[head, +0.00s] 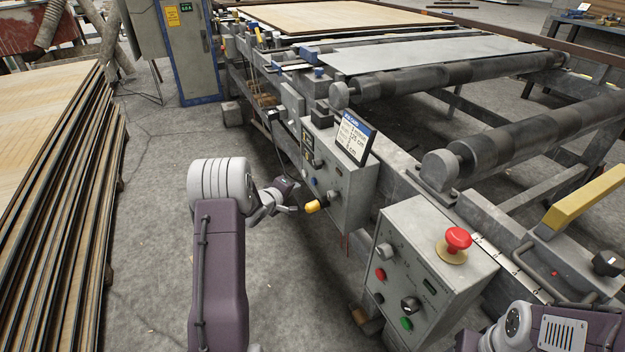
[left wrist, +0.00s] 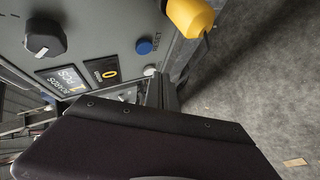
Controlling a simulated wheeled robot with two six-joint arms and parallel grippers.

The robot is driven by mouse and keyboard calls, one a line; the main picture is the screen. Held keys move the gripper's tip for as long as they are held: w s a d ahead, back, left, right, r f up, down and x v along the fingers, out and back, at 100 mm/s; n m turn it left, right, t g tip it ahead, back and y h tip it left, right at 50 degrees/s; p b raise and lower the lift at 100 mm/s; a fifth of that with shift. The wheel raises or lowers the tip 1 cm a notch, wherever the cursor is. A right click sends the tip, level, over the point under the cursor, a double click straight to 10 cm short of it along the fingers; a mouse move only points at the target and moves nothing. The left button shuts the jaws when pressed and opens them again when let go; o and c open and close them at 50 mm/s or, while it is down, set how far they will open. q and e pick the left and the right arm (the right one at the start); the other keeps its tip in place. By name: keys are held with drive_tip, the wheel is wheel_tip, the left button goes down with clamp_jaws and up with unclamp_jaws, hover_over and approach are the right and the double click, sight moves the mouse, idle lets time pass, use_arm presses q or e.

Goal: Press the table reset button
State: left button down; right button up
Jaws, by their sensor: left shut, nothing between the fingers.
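A grey control box (head: 350,195) on the side of the roller table carries the task's button. In the left wrist view its panel (left wrist: 100,25) shows a round blue button (left wrist: 144,46) with small lettering beside it that looks like RESET. In the head view the blue button (head: 314,182) is tiny. My left gripper (head: 294,208) is shut and empty, close in front of the box's left side, near a yellow knob (head: 317,205). I cannot tell whether it touches anything. My right arm shows at the lower right, but its gripper is out of view.
A nearer box (head: 430,240) has a red mushroom button (head: 458,239). Veneer stacks (head: 50,180) stand left; the floor between is clear.

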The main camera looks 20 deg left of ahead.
use_arm(q)
drive_tip(key=shift+s+a+p, duration=0.35)
drive_tip(key=shift+s+a, duration=0.3)
drive_tip(key=shift+s, duration=0.15)
